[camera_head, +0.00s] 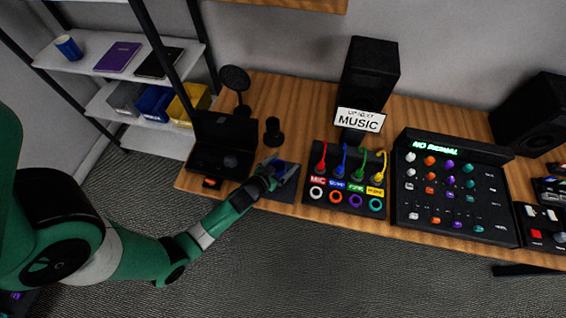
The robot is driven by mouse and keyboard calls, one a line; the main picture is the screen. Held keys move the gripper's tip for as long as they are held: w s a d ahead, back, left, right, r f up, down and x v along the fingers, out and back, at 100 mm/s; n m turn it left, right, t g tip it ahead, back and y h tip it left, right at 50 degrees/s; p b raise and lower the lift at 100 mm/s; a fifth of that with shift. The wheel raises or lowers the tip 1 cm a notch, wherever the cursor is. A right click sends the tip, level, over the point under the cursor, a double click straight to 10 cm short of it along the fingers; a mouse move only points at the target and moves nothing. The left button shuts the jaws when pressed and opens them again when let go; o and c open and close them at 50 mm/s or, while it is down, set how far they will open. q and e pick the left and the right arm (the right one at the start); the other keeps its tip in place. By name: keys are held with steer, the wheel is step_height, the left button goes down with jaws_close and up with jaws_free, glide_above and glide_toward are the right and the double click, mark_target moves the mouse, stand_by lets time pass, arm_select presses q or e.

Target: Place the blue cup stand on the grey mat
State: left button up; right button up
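My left gripper (284,168) reaches in from the left to the front left part of the wooden table. Its light fingertips are over a dark grey mat (283,194), much of which the gripper and arm hide. A small dark blue patch shows between and beside the fingers. It may be the blue cup stand, but it is too small and too covered to be sure. I cannot tell whether the fingers are closed on it or whether it touches the mat. My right gripper is not in view.
An open black case (225,135) lies left of the mat, with a dark round stand (273,131) behind it. A cable panel (345,182) with coloured plugs and a mixer (455,192) are to the right. A shelf with a blue cup (68,47) stands at the left.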

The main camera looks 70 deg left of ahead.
arm_select(q)
steer(key=shift+r, duration=0.15)
steer(key=v, duration=1.2)
steer(key=shift+w+r, duration=0.1)
